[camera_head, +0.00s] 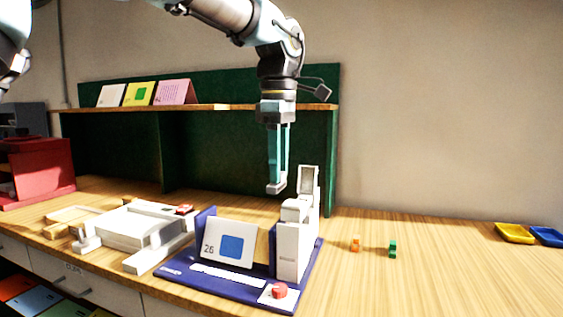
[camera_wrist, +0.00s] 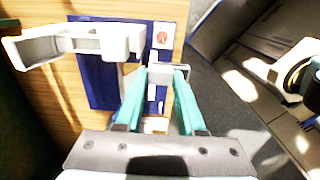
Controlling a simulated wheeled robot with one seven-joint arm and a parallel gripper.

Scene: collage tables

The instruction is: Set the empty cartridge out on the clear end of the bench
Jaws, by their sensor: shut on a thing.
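My gripper (camera_head: 278,186) hangs above the blue-based device, with its teal fingers pointing down. It is shut on a small pale grey piece, likely the empty cartridge (camera_head: 275,188), which shows at the fingertips. In the wrist view the piece (camera_wrist: 168,73) sits between the teal fingertips. The device (camera_head: 290,255) has a white upright housing with its top flap (camera_head: 309,182) raised. The held piece is beside the flap, on its left in the head view. The wooden bench (camera_head: 400,290) is bare toward its right front.
A small orange piece (camera_head: 356,245) and a green piece (camera_head: 392,249) stand right of the device. Yellow (camera_head: 515,233) and blue (camera_head: 547,236) trays lie at the far right. A card reading 26 (camera_head: 227,246) leans on the device. A white apparatus (camera_head: 135,232) stands left.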

